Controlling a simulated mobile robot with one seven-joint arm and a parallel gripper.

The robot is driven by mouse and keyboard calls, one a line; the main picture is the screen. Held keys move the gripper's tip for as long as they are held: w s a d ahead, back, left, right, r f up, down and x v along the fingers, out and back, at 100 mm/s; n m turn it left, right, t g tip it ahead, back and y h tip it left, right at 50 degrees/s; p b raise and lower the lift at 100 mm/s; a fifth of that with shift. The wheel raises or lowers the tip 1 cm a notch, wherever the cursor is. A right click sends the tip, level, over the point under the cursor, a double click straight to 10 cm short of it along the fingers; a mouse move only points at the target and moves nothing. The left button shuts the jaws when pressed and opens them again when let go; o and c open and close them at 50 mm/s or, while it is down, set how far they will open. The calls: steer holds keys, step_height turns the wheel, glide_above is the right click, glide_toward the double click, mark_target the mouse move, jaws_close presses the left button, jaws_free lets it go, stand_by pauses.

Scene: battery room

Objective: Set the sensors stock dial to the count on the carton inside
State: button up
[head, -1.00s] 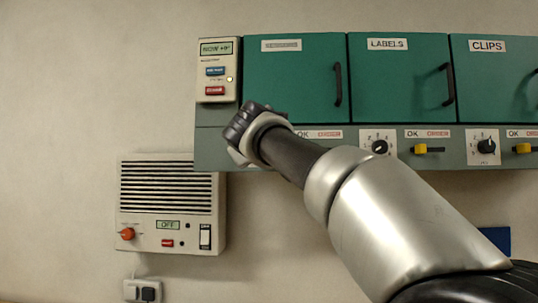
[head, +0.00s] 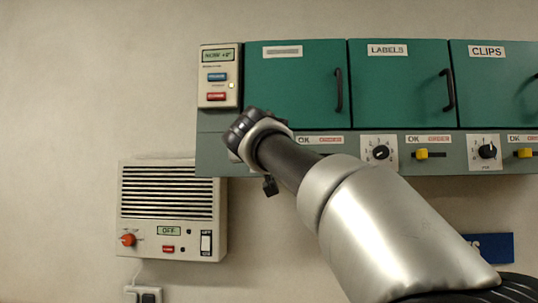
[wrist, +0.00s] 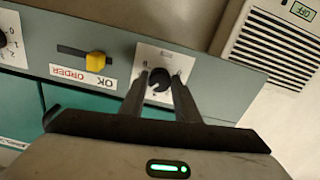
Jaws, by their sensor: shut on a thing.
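My gripper (wrist: 161,78) is shut on the black dial knob (wrist: 159,86), one finger on each side of it. The knob sits on a white scale plate (wrist: 184,62) on the cabinet's lower panel; most of the numbers are hidden or too small to read. In the head view my arm and wrist hide this dial. Above it the leftmost green door (head: 295,85) is shut; its label (head: 282,51) is too blurred to read. No carton is in view.
A yellow slider (wrist: 96,61) marked OK and ORDER is beside the dial. Doors labelled LABELS (head: 400,90) and CLIPS (head: 490,90) are shut. A control box (head: 218,77) is at the cabinet's left end. A vented unit (head: 170,210) reading OFF hangs below left.

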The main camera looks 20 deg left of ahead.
steer(key=shift+r, duration=0.2)
steer(key=o, duration=1)
steer(key=shift+f, duration=0.15)
steer(key=shift+o, duration=0.2)
steer(key=v, duration=1.7)
steer(key=shift+s+d, duration=0.15)
steer(key=shift+s, duration=0.05)
